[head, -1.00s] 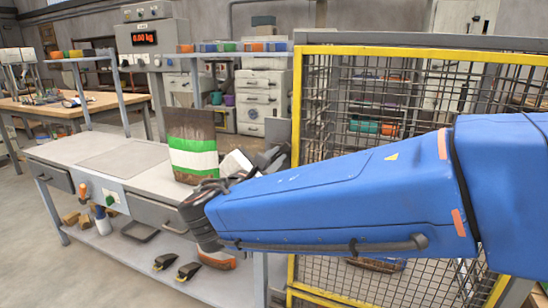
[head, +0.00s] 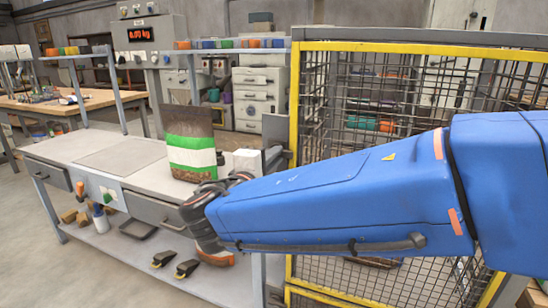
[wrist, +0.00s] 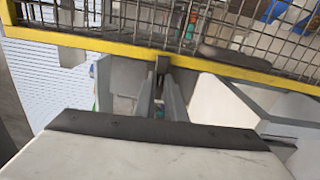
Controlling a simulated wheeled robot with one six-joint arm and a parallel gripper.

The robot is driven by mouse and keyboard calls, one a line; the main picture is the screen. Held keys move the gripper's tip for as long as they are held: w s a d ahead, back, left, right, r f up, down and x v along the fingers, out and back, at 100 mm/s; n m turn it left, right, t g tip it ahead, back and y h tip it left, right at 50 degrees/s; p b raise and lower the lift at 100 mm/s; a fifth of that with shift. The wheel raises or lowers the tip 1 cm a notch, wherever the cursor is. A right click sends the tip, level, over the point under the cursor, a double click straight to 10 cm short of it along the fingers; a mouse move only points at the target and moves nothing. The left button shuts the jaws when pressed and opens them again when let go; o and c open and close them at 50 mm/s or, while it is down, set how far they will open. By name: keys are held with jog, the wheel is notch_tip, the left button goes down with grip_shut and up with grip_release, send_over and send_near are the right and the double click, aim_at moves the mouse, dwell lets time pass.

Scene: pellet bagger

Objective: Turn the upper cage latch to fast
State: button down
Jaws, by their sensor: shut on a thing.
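The upper cage latch (wrist: 162,66) shows in the wrist view as a small dark piece at the yellow frame bar, between my fingertips. My gripper (wrist: 161,88) is shut on it.
The workbench (head: 70,150) stands left of the cage, with a brown, green and white bag (head: 191,150) close to my wrist. A dark rounded piece (wrist: 236,57) lies along the yellow bar in the wrist view. Open floor (head: 40,270) is at the lower left.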

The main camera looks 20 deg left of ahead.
jog(key=shift+f+m, duration=0.1)
jog(key=shift+m, duration=0.2)
dwell(0.4)
jog(key=c, duration=1.8)
grip_release()
jog(key=s, duration=0.5)
jog(key=s+a, duration=0.1)
jog(key=s, duration=1.1)
jog(key=shift+s+a, duration=0.15)
jog(key=shift+s, duration=0.05)
